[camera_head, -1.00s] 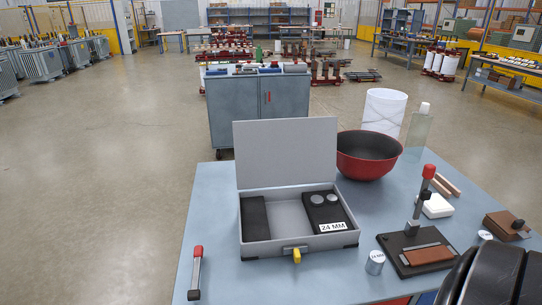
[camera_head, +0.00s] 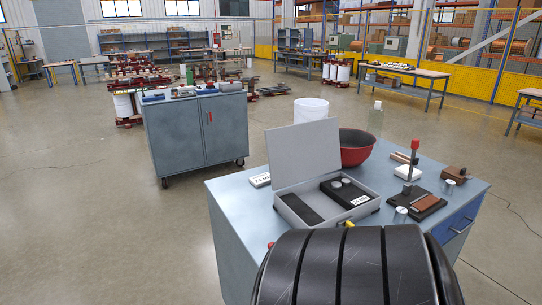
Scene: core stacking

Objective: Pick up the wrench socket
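Two small silvery cylinders that look like sockets stand upright on the blue-grey table. One socket (camera_head: 400,215) is right of the open case, near the black base of a lever tool. The other socket (camera_head: 450,187) is farther right. The lettering on them is too small to read. The open grey case (camera_head: 365,216) holds a dark block (camera_head: 349,190) with round silvery spots and a white label, and a second dark block (camera_head: 301,209). Neither of my grippers shows. A black ribbed part of my own arm covers the bottom middle and hides the table's front.
A red bowl (camera_head: 357,148), a white cylindrical bin (camera_head: 311,110) and a clear bottle (camera_head: 376,119) stand behind the case. A lever tool (camera_head: 413,160) rises right of it.

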